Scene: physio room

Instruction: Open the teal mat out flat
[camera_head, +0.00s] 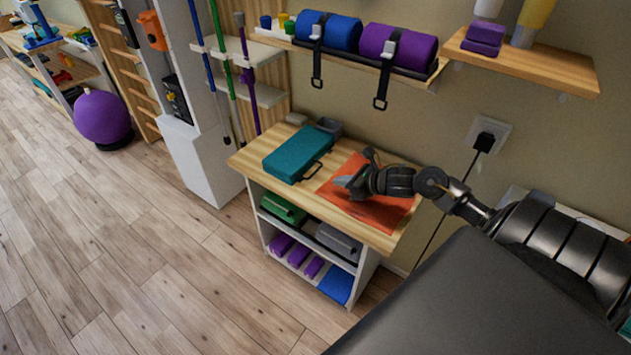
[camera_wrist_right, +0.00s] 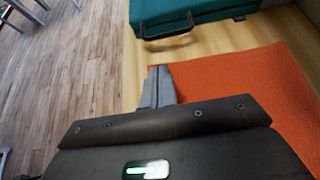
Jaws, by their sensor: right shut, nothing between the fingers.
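The teal mat (camera_head: 297,153) lies folded as a thick block on the left part of the wooden table top, with a dark handle (camera_head: 314,170) on its right front side. In the right wrist view the mat (camera_wrist_right: 185,12) shows at the top, with its handle (camera_wrist_right: 168,40) facing my gripper. My right gripper (camera_head: 343,182) is over the orange cloth beside the mat, apart from the handle. Its fingers (camera_wrist_right: 158,85) are together with nothing between them. My left gripper is not in view.
An orange cloth (camera_head: 340,201) lies flat on the right of the table top (camera_head: 385,238). A wall shelf with blue (camera_head: 340,32) and purple (camera_head: 405,47) rolls hangs above.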

